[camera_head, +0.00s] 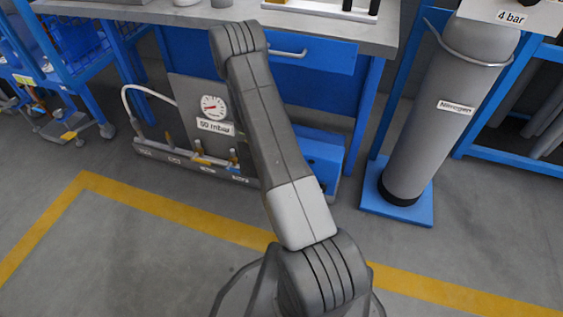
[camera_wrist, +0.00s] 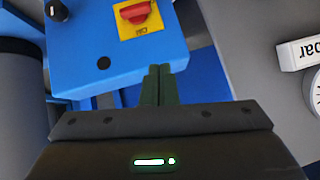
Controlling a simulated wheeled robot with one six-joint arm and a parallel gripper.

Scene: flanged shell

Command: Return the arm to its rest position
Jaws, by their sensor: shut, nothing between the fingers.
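My arm rises from the bottom middle of the head view and leans up and left toward the workbench (camera_head: 170,15). My gripper is hidden in the head view behind my arm. In the wrist view, my gripper (camera_wrist: 156,72) has its two dark fingers together with nothing between them. The fingertips point at the lower edge of a blue box (camera_wrist: 120,65) with a red switch on a yellow plate (camera_wrist: 137,14). I cannot tell whether they touch it.
A gauge panel marked 50 mbar (camera_head: 185,100) stands on the floor by the bench. A grey nitrogen cylinder (camera_head: 440,120) stands on a blue base at right. A blue cart (camera_head: 75,55) is at upper left. Floor inside the yellow line (camera_head: 180,208) is clear.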

